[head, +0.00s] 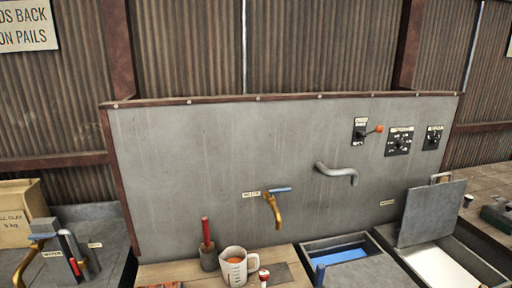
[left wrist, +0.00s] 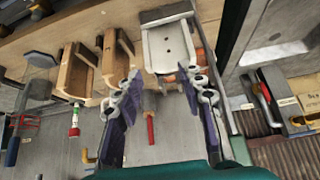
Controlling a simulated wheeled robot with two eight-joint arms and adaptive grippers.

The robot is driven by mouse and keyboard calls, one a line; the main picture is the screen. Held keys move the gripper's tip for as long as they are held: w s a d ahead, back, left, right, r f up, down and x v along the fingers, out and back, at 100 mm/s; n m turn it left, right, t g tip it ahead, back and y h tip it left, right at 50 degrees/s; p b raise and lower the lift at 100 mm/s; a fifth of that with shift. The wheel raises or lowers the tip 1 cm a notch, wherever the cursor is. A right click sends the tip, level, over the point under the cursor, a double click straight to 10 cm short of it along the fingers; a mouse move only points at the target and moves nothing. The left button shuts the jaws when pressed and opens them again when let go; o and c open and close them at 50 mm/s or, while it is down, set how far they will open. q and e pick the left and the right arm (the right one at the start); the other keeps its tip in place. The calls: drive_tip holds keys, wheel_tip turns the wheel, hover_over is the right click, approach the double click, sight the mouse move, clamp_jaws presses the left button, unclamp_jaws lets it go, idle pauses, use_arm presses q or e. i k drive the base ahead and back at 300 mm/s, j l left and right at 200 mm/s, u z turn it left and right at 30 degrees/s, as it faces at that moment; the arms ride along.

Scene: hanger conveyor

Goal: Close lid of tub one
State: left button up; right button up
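In the head view, two sunken tubs sit at the lower right. The left tub (head: 312,244) holds blue liquid and has no lid over it. The right tub (head: 473,257) holds white liquid. A flat grey lid (head: 432,215) with a handle (head: 441,178) stands raised at the right tub's left and back side, leaving most of the opening uncovered. I cannot read which tub is number one. My left gripper (left wrist: 163,76) shows in the left wrist view with its fingers apart and nothing clearly between them. It is not in the head view, and my right gripper is in neither view.
In the head view, a white jug (head: 232,266), a red-handled tool (head: 206,233) and a brass tap (head: 272,208) stand left of the tubs. A grey spout (head: 338,171) juts from the panel.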

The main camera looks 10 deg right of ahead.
sight(431, 212)
drive_tip(key=z, duration=1.6)
drive_tip(key=u, duration=0.6)
drive_tip(key=i+l+u, duration=0.15)
drive_tip(key=l+u, duration=0.2)
drive_tip(key=i+l+u, duration=0.1)
drive_tip(key=l+u, duration=0.65)
